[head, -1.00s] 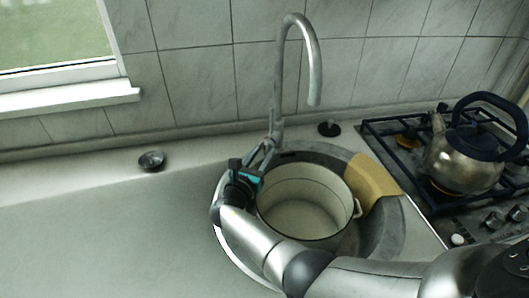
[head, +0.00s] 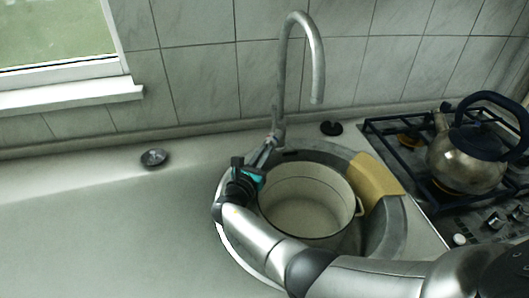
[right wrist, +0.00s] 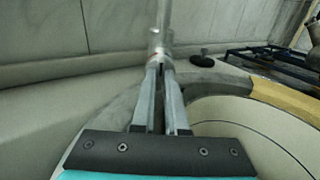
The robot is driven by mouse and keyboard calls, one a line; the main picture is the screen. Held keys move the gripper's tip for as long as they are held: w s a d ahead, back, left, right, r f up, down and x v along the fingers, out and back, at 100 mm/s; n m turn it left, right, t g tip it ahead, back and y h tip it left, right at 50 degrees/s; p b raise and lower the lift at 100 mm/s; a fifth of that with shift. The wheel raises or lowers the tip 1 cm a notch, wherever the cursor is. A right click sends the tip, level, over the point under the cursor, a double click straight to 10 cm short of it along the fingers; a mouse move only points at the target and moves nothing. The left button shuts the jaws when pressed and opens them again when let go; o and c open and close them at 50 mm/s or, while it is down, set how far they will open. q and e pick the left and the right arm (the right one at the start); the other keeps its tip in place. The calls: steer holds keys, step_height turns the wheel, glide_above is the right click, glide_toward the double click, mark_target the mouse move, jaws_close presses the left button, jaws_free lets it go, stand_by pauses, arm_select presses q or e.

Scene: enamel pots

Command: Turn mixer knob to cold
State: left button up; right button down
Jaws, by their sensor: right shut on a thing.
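The tall metal tap (head: 317,62) stands behind the sink, its curved spout reaching right over the pot. The mixer knob is at the tap's base; in the head view it is small and mostly covered by fingertips. In the right wrist view the knob (right wrist: 160,48) shows as a pale metal piece at the fingertips. My right gripper (head: 270,143) reaches in from the lower right, over the sink's left side, and is shut on the knob; its fingers also show in the right wrist view (right wrist: 160,68). The knob's exact angle cannot be told. My left gripper is out of view.
A cream enamel pot (head: 305,215) stands in the round sink (head: 388,228), close beside my right gripper. A yellow sponge-like piece (head: 374,180) lies on the rim. A kettle (head: 462,160) sits on the stove at right. The left counter (head: 100,225) is mostly free.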

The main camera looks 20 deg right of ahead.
steer(key=shift+m, duration=0.3)
steer(key=shift+m+b, duration=2.35)
steer(key=shift+m, duration=1.25)
steer(key=c, duration=0.9)
jaws_free()
steer(key=shift+c, duration=0.2)
